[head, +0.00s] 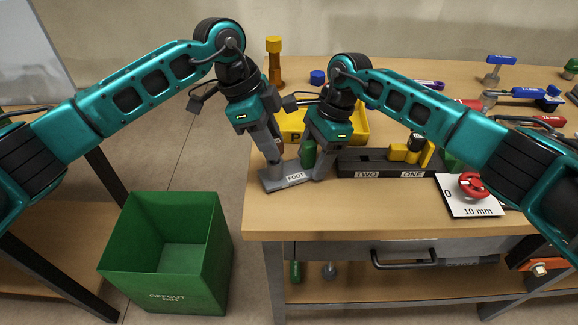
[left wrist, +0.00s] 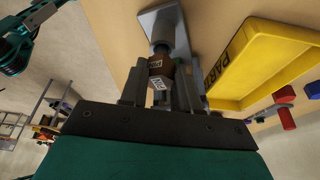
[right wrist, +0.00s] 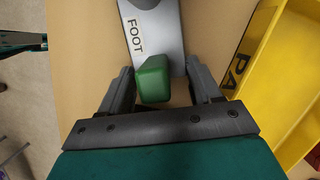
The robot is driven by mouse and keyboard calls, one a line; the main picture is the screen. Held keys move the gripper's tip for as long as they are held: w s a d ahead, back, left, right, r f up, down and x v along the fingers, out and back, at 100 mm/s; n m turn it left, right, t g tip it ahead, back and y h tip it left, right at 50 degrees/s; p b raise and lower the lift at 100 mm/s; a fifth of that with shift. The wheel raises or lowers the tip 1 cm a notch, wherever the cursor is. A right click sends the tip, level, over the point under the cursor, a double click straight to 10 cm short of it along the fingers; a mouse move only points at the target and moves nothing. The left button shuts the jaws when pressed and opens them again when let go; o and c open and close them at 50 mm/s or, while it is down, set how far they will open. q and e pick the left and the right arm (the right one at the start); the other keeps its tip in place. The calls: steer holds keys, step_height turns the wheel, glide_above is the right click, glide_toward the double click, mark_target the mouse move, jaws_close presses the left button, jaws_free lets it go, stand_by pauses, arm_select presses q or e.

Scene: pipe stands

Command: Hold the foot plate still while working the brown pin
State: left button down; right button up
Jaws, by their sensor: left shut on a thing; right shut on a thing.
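The grey foot plate (head: 272,184), labelled FOOT, lies near the bench's front left; it also shows in the right wrist view (right wrist: 155,30). The brown pin (left wrist: 155,66) with a white label stands on the plate's post, between the fingers of my left gripper (left wrist: 160,85). My left gripper (head: 274,152) is shut on the pin from above. My right gripper (head: 313,168) is at the plate's right end, its fingers either side of a green block (right wrist: 153,80) there. In the right wrist view it is shut at that end; the exact contact is partly hidden.
A yellow PARTS tray (head: 352,122) lies behind the grippers. Right of them are a dark rack (head: 390,172) labelled TWO and ONE, and a 10 mm card (head: 455,200) with a red ring (head: 473,186). A green offcut bin (head: 165,285) stands left of the bench.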

arm_select(q)
steer(key=shift+r, duration=2.9)
arm_select(e)
steer(key=o, duration=1.2)
steer(key=shift+o, duration=0.2)
steer(key=shift+r, duration=0.1)
steer(key=v, duration=1.2)
steer(key=shift+s, duration=0.1)
